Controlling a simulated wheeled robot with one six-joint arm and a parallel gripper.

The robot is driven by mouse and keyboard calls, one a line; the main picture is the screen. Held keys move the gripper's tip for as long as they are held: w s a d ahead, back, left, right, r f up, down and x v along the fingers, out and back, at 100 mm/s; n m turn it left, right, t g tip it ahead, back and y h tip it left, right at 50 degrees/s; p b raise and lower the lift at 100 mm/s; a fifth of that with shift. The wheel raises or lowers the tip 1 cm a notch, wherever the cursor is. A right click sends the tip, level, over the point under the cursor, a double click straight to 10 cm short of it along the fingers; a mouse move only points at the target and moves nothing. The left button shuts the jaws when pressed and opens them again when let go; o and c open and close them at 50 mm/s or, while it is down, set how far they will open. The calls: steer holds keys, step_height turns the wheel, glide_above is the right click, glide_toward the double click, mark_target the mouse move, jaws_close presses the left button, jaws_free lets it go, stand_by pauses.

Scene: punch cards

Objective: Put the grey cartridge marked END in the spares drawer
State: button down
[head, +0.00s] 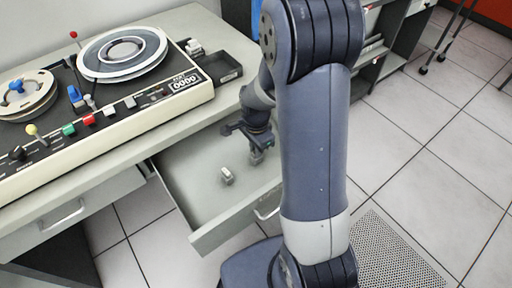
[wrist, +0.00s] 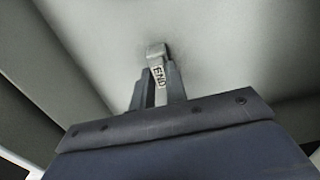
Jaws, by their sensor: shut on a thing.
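The grey cartridge marked END (wrist: 157,58) is between the fingers of my gripper (wrist: 158,84) in the wrist view, its label facing the camera. My gripper is shut on it. In the head view my gripper (head: 257,152) is over the right part of the open drawer (head: 188,165), low inside its walls. The drawer's grey floor (wrist: 225,55) fills the wrist view behind the cartridge. I cannot tell whether the cartridge touches the floor. My arm hides the drawer's right side.
Another small light cartridge (head: 227,175) stands in the drawer near its front. A tape machine (head: 120,110) with reels and a small dark tray (head: 218,69) are on the desk above. A closed drawer (head: 70,212) is at left. The drawer's middle floor is clear.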

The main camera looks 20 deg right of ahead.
steer(key=shift+f, duration=0.15)
steer(key=c, duration=1.3)
jaws_free()
steer(key=shift+c, duration=1.1)
step_height(320, 180, up, 8)
steer(key=p, duration=0.6)
step_height(320, 180, down, 8)
steer(key=b, duration=0.6)
